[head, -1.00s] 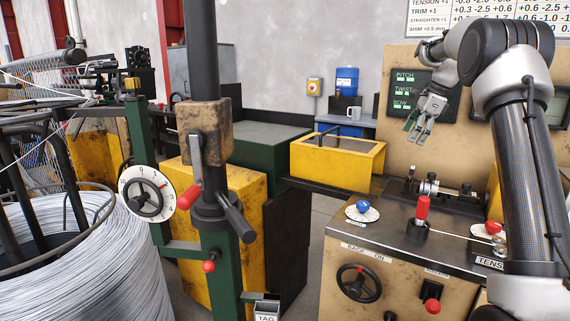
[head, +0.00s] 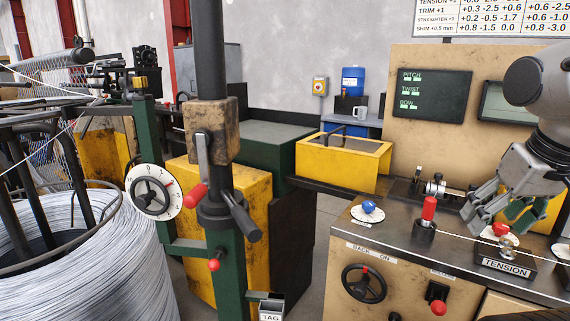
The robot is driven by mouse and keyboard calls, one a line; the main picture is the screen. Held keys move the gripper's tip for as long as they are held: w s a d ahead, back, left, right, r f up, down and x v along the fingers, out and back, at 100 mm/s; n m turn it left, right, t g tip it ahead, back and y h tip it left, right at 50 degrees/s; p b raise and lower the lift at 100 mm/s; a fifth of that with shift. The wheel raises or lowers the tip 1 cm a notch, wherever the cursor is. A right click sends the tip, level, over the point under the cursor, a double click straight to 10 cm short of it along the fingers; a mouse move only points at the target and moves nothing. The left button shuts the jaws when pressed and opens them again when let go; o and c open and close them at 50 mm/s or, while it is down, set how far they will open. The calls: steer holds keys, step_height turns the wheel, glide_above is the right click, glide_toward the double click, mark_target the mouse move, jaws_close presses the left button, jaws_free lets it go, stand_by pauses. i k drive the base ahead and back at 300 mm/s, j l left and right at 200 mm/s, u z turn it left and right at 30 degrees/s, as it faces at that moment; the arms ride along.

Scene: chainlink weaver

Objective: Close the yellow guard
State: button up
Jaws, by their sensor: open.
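A yellow box-shaped frame with a dark top panel (head: 341,173), which looks like the yellow guard, stands at the back centre beyond the bench. A dark bar shows above its top; I cannot tell how far the guard is open. My gripper (head: 490,222) is open at the right, low over the bench beside the red knob. It is well to the right of the yellow frame and apart from it. Part of another yellow surface shows behind my gripper and is mostly hidden by it.
The bench (head: 385,235) carries a blue knob (head: 369,207), an upright red-handled lever (head: 428,212), a red knob (head: 501,230) and a TENSION block (head: 506,263). A green post with a dial (head: 153,192) stands left, beside a wire coil (head: 90,260). A display panel (head: 432,94) rises behind.

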mark_target(354, 163)
steer(key=i+j, duration=0.15)
steer(key=j, duration=0.2)
steer(key=i+j, duration=0.15)
steer(key=j, duration=0.2)
steer(key=i+j, duration=0.15)
steer(key=j, duration=0.2)
steer(key=i+j, duration=0.15)
steer(key=j, duration=0.2)
